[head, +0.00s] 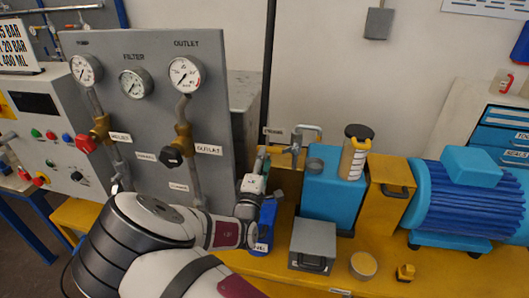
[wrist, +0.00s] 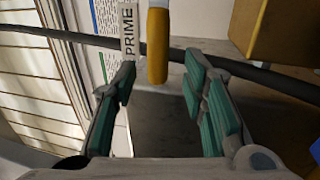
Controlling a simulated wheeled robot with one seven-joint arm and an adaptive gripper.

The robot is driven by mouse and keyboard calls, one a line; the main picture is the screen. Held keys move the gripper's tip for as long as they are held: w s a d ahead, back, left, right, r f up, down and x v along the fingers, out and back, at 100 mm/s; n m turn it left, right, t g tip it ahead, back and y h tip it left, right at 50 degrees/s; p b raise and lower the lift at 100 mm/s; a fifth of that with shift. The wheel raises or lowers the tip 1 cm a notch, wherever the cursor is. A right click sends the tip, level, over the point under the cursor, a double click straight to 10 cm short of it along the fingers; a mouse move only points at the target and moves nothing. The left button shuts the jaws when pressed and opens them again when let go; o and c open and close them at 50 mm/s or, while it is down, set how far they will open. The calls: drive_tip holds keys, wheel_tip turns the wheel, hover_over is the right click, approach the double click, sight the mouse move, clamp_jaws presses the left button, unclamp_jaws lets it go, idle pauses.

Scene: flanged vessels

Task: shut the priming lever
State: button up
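In the wrist view the priming lever shows as a yellow rounded handle (wrist: 158,46) coming down from the top edge. A PRIME label (wrist: 130,30) is just left of it. My gripper (wrist: 160,68) is open, with one green-padded finger on each side of the handle's end. Gaps show on both sides, so the handle is not gripped. In the head view my gripper (head: 261,162) is small, close to the label plate (head: 274,134) and the grey pipe fitting (head: 308,130). The lever itself is hard to make out there.
The grey gauge panel (head: 143,105) stands left of my gripper. A blue tank (head: 333,188), a yellow block (head: 388,200) and a blue motor (head: 462,205) stand to the right.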

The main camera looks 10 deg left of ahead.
drive_tip(key=s+f, duration=0.1)
drive_tip(key=s, duration=0.6)
drive_tip(key=shift+s+a+f, duration=0.15)
drive_tip(key=shift+s+f, duration=0.1)
drive_tip(key=shift+s, duration=0.05)
drive_tip(key=w+d+r+m+g, duration=0.2)
drive_tip(key=w+d+m+g, duration=0.3)
drive_tip(key=d+m+g, duration=0.25)
drive_tip(key=s+d+r+m+g+y, duration=0.3)
drive_tip(key=s+d+r+m+g, duration=0.25)
drive_tip(key=r, duration=0.55)
drive_tip(key=s+d+r+m, duration=0.1)
drive_tip(key=s+d+r, duration=0.2)
drive_tip(key=s+d, duration=0.3)
drive_tip(key=s+d+r+m+g+h, duration=0.1)
drive_tip(key=s+d+r, duration=0.3)
drive_tip(key=s, duration=0.8)
drive_tip(key=s+d+r+m+h, duration=0.1)
drive_tip(key=s+d+r+m, duration=0.1)
drive_tip(key=s+d, duration=0.7)
drive_tip(key=shift+s+r+m+g, duration=0.4)
drive_tip(key=shift+s+r, duration=0.2)
drive_tip(key=shift+r, duration=0.15)
